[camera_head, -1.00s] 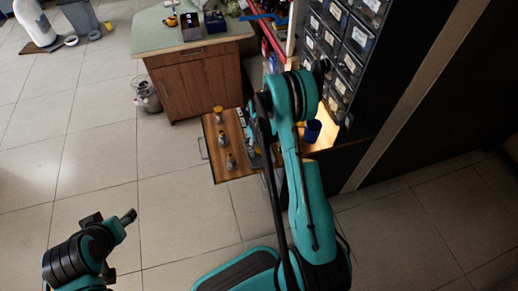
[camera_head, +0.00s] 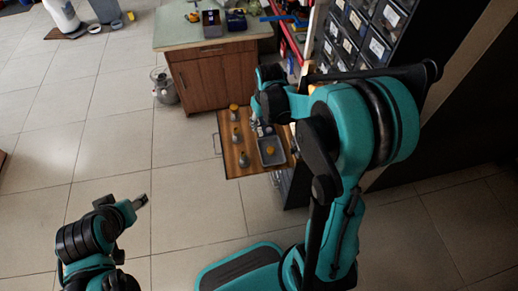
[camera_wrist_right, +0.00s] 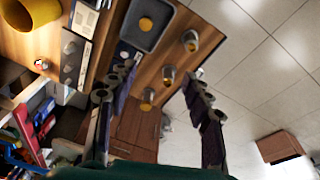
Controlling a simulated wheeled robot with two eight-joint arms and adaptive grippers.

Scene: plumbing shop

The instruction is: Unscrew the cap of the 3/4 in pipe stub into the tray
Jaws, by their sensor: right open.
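Three grey pipe stubs stand in a row on a wooden board. The far stub (camera_head: 234,109) has a clear yellow top; the middle stub (camera_head: 237,134) and near stub (camera_head: 243,160) look mostly grey. I cannot read which is 3/4 in. The grey tray (camera_head: 270,160) beside them holds a round orange piece, also in the wrist view (camera_wrist_right: 146,24). My right gripper (camera_wrist_right: 160,73) is open above the row, holding nothing. My left gripper (camera_head: 139,202) is away at lower left; its jaws are unclear.
A wooden cabinet (camera_head: 213,77) with a green top stands behind the board. Drawer bins (camera_head: 372,35) rise at the right. A yellow container (camera_wrist_right: 28,12) and red and blue goods show left in the wrist view.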

